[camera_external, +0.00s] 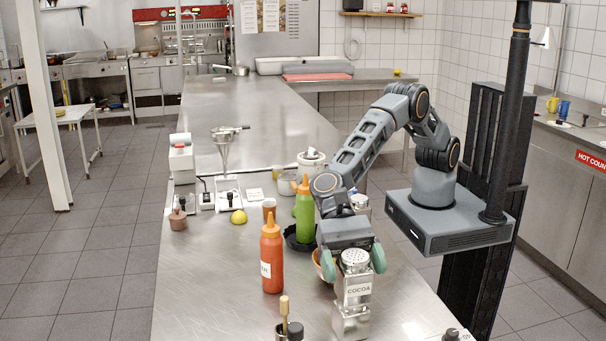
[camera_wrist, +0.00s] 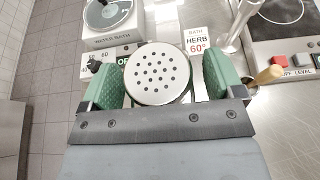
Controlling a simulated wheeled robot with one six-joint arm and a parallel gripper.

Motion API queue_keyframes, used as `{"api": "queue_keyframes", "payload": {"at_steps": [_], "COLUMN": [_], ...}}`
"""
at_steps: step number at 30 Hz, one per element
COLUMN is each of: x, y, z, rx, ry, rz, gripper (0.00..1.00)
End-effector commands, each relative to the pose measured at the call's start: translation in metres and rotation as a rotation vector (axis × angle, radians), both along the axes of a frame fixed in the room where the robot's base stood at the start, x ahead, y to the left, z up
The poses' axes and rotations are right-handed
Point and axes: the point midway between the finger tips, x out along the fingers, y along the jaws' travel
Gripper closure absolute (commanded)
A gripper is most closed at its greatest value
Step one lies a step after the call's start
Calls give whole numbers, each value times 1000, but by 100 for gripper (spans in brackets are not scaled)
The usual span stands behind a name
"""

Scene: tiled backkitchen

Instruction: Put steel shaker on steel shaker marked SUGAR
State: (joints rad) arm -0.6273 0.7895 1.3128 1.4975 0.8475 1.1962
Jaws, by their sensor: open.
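A steel shaker (camera_external: 357,290) with a perforated lid and a COCOA label stands upright at the front of the steel counter. It appears to stand on another squarish steel body (camera_external: 350,325), on which I can read no label. My gripper (camera_external: 352,262) is over it, with its green fingers at either side of the lid. In the wrist view the round perforated lid (camera_wrist: 158,74) lies between the open fingers (camera_wrist: 160,80). Another steel shaker (camera_external: 361,204) shows partly behind my arm. I can read no SUGAR label in either view.
An orange bottle (camera_external: 271,258) and a green bottle (camera_external: 305,215) stand left of my gripper. A dark pan (camera_external: 294,240) and a bowl behind the fingers are close by. A wooden-handled tool (camera_external: 284,312) stands in front. The counter's left front is clear.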

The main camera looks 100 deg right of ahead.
Motion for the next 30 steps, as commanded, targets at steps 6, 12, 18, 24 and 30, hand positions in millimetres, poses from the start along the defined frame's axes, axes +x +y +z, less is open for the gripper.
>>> {"api": "queue_keyframes", "payload": {"at_steps": [6, 12, 18, 24, 30], "x": [1, 1, 0, 0, 0], "y": [-31, -67, -95, -108, -111], "z": [13, 28, 40, 46, 47], "rx": [1, 1, 1, 1, 0], "ry": [-3, -2, -2, -1, -1], "rz": [-3, -3, -1, -1, 0], "gripper": [13, 13, 13, 13, 13]}}
